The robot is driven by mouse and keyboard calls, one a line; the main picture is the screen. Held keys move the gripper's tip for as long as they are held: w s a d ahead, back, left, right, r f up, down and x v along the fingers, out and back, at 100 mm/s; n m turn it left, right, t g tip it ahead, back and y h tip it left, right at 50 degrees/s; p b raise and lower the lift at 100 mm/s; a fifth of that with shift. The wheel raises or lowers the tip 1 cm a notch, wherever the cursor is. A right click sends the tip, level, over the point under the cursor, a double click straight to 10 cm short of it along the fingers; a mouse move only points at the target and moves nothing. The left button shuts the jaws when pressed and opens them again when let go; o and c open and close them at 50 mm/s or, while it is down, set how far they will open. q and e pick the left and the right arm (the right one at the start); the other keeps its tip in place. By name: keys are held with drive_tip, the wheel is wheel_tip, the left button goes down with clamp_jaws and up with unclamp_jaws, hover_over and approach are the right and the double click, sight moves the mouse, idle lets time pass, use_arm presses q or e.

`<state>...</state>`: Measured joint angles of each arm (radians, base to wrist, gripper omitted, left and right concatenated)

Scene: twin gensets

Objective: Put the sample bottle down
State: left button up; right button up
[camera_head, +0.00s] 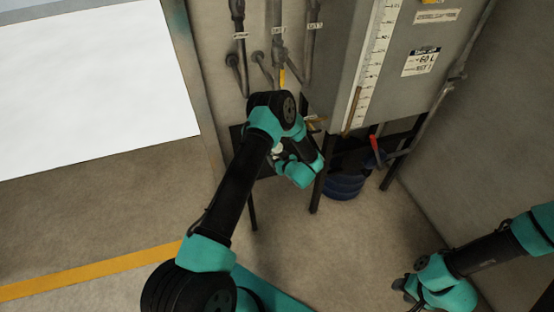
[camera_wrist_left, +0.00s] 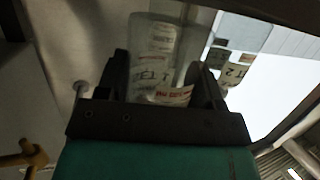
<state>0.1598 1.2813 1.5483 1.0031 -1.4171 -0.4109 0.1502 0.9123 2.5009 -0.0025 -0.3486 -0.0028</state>
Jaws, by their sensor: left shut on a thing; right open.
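In the left wrist view a clear bottle (camera_wrist_left: 155,45) with pale printed labels stands between the two black fingers of my left gripper (camera_wrist_left: 165,75), which is shut on it. In the head view my left arm reaches over a small dark stand (camera_head: 238,140) by the wall. There my own wrist hides most of the gripper, and only a small pale bit shows near it. I cannot tell whether the bottle's base touches the stand. My right gripper (camera_head: 404,288) is low at the right, open, away from the bottle.
A grey tank (camera_head: 400,75) on dark legs, with a level scale and a 60 L label, stands right of my left arm. A blue round container (camera_head: 344,187) and a red lever (camera_head: 376,148) are under it. Labelled pipes (camera_head: 279,40) run down the wall. The middle floor is clear.

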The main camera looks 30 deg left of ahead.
use_arm(q)
drive_tip(key=shift+f, duration=0.55)
drive_tip(key=shift+f, duration=0.15)
drive_tip(key=o, duration=1)
drive_tip(key=shift+c, duration=0.2)
drive_tip(key=shift+r, duration=0.2)
drive_tip(key=v, duration=1.2)
